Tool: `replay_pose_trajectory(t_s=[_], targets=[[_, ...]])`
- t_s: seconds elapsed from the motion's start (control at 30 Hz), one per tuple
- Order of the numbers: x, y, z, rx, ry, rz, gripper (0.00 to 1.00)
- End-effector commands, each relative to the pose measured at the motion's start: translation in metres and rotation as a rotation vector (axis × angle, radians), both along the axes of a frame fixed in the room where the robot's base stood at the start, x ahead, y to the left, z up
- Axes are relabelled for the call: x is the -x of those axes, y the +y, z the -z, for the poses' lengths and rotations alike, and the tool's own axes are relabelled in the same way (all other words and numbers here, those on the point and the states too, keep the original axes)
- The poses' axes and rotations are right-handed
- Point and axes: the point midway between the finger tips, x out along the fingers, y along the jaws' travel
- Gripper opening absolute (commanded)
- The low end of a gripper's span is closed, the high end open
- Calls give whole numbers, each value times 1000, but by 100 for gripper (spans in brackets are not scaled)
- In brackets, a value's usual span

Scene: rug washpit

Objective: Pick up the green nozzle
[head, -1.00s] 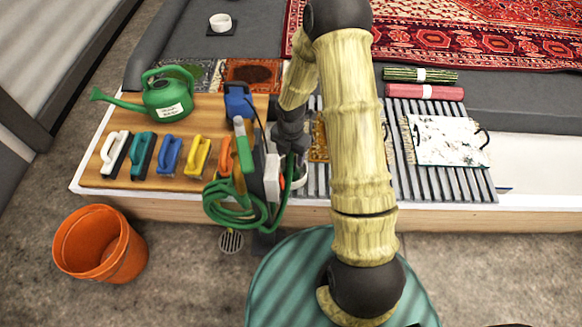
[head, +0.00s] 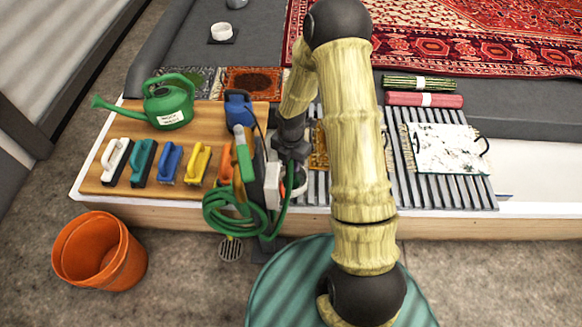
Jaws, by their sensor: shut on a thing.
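The green nozzle (head: 243,160), with a grey tip, stands upright near the right end of the wooden board, beside an orange brush. The green hose (head: 228,215) hangs in a coil below it at the front edge, and one length rises on the right towards my wrist. My gripper (head: 287,152) is low, just right of the nozzle. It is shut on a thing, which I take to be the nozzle. The fingertips and the exact contact are mostly hidden among dark and white parts.
Several brushes (head: 170,164), a green watering can (head: 168,103) and a blue device (head: 239,110) crowd the wooden board (head: 112,183). An orange bucket (head: 98,252) stands on the floor at left. A slatted grate (head: 408,190) and rolled mats (head: 425,99) lie to the right.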

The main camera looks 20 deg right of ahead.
Motion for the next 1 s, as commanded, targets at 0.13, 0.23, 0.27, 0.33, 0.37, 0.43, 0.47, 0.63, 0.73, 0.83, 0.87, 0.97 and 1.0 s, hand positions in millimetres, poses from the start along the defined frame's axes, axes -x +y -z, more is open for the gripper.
replay_pose_trajectory(t_s=[0.13, 0.23, 0.27, 0.33, 0.37, 0.43, 0.47, 0.63, 0.73, 0.83, 0.87, 0.97, 1.0], targets=[[-1, 0, -12, -1, -4, 1, 8], [-1, 0, -28, -1, -3, 2, 8], [-1, 0, -33, -1, -2, 2, 8], [-1, 0, -48, -1, -4, 2, 8], [-1, 0, -54, -1, -4, 2, 8], [-1, -1, -69, -1, -4, 3, 8], [-1, 0, -75, -1, -4, 2, 8], [0, 0, -97, -1, -2, 1, 8], [0, 0, -101, -1, -1, 0, 8], [0, 0, -100, -1, -1, 0, 8], [0, 0, -100, -1, -1, 0, 8], [0, 0, -100, -1, -1, 0, 8], [0, 0, -100, -1, -1, 0, 8]])
